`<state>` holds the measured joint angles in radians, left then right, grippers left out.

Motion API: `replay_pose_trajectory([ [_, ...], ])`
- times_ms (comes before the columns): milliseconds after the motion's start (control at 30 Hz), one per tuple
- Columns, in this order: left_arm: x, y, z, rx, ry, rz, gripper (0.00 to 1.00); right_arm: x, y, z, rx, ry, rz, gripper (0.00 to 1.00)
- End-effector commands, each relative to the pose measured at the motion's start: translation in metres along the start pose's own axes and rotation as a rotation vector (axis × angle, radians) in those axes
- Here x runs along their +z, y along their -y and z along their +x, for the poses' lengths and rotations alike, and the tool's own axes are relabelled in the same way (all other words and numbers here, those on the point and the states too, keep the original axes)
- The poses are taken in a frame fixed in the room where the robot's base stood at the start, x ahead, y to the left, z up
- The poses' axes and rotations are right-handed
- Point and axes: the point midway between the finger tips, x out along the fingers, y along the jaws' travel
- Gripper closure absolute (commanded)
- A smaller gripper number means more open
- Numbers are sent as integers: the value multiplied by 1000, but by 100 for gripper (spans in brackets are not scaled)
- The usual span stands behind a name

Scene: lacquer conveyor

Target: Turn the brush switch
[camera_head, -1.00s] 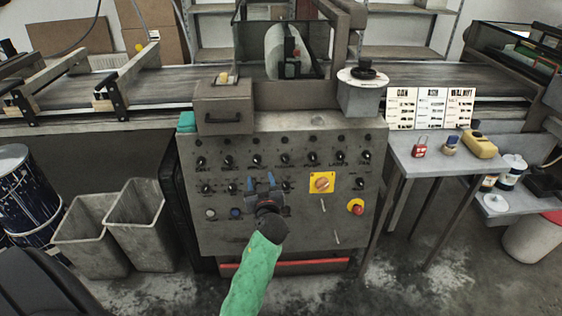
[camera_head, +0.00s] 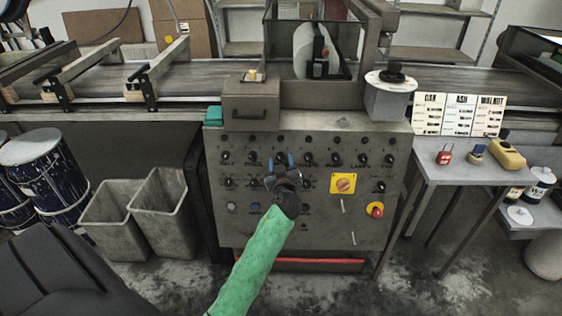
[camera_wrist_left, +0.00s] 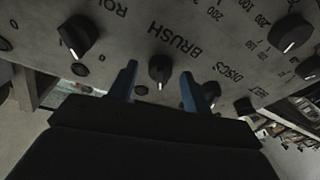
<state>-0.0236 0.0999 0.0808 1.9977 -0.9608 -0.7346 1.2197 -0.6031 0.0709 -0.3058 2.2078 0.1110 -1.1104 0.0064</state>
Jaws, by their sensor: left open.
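The brush switch (camera_wrist_left: 160,70) is a black knob with a white pointer line, under an upside-down BRUSH label in the left wrist view. Its pointer line faces the bottom of that picture. My left gripper (camera_wrist_left: 158,73) is open, with one blue finger on each side of the knob in this view. I cannot tell whether the fingers reach around it; no contact shows. In the head view my left gripper (camera_head: 280,160) is in front of the grey control panel (camera_head: 330,225), at the upper row of knobs. My right gripper is out of view.
Other black knobs (camera_wrist_left: 78,36) sit close on both sides of the brush switch. A yellow-plated rotary switch (camera_head: 343,184) and a red emergency button (camera_head: 375,210) are on the panel's right. Grey bins (camera_head: 118,215) stand left; a side table (camera_head: 435,165) stands right.

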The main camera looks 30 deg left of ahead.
Motion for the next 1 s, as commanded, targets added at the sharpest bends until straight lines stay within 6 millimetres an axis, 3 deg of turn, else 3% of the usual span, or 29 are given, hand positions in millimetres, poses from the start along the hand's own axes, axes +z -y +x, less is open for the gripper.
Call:
replay_pose_trajectory([
  [300, 1, 0, 2, -1, 1, 0, 51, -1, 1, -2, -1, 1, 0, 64],
  [533, 1, 0, 2, -1, 1, 0, 94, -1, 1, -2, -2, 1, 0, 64],
  [1000, 1, 2, 2, 18, -6, 97, 95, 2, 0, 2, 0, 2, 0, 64],
])
